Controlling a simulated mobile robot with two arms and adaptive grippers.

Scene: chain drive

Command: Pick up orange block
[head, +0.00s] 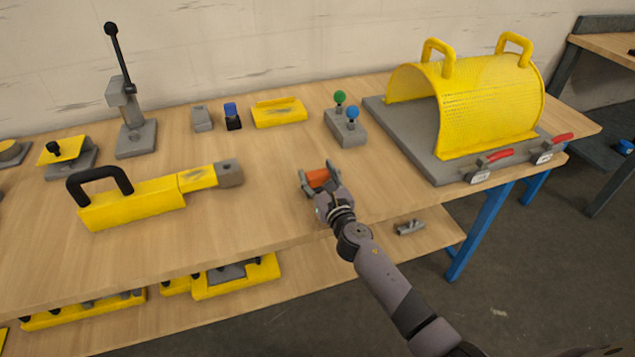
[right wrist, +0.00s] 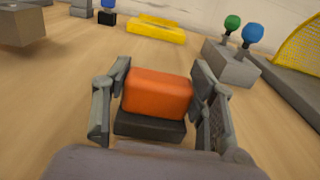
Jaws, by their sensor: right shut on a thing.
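The orange block (head: 318,178) is a small rounded block with a dark base, on or just above the wooden table near its front edge. It also shows in the right wrist view (right wrist: 158,93), upright between the fingers. My right gripper (head: 319,177) is shut on it, with one finger on each side; the fingers also show in the right wrist view (right wrist: 160,100). I cannot tell whether the block touches the table. My left gripper is in neither view.
A grey block with green and blue knobs (head: 346,128) stands behind the gripper. A yellow mesh cover (head: 490,100) on a grey plate is at the right. A yellow tool with a black handle (head: 140,203) lies left. A blue-topped block (head: 232,117) and a yellow tray (head: 279,112) stand behind.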

